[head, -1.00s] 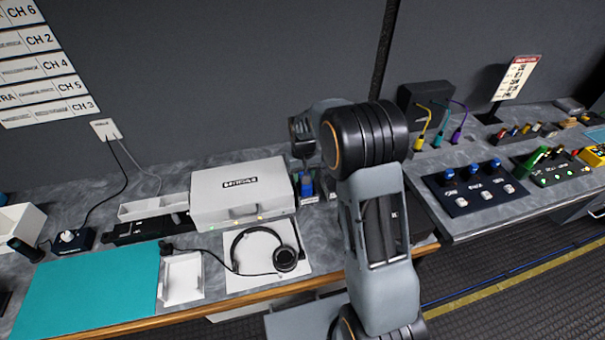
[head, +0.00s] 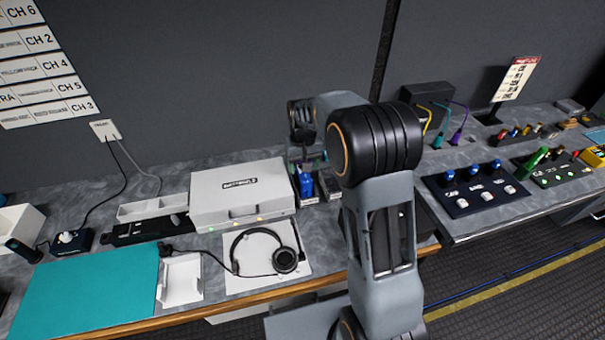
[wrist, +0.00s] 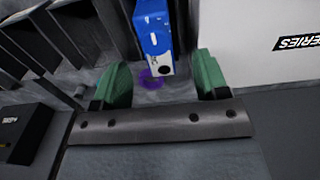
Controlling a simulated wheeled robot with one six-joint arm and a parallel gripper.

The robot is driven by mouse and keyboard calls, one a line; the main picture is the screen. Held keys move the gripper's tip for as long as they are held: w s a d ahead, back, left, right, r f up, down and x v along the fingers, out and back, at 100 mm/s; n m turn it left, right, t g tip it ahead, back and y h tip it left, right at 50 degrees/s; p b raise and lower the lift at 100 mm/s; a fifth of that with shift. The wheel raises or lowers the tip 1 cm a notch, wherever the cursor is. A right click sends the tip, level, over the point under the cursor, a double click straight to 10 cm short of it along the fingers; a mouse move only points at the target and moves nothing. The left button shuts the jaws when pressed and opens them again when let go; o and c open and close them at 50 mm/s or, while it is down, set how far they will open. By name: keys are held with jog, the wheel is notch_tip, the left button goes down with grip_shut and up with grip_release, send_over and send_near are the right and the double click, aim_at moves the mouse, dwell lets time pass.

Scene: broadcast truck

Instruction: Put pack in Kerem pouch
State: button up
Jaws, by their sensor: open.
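A blue pack with a light end face (wrist: 155,40) stands just ahead of my gripper (wrist: 161,72) in the wrist view. My gripper's two green fingers are spread apart, with nothing clasped between them. The pack's near end lies roughly in line with the gap, beyond the fingertips. In the head view the blue pack (head: 305,187) is on the bench right of the white case, below my wrist. No pouch marked Kerem can be made out.
The white case (head: 240,198) stands close left of the pack. Grey upright dividers (wrist: 60,35) and a black box (wrist: 22,132) show left in the wrist view. A purple ring (wrist: 150,80) lies near the pack. A headset (head: 283,260) and teal mat (head: 85,290) lie on the bench.

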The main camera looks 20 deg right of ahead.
notch_tip(320, 180, up, 6)
jog(key=s+r+t, duration=0.2)
jog(key=s+r, duration=0.4)
jog(key=s, duration=0.5)
jog(key=s+f+t, duration=0.2)
jog(key=s, duration=1)
jog(key=shift+d, duration=0.3)
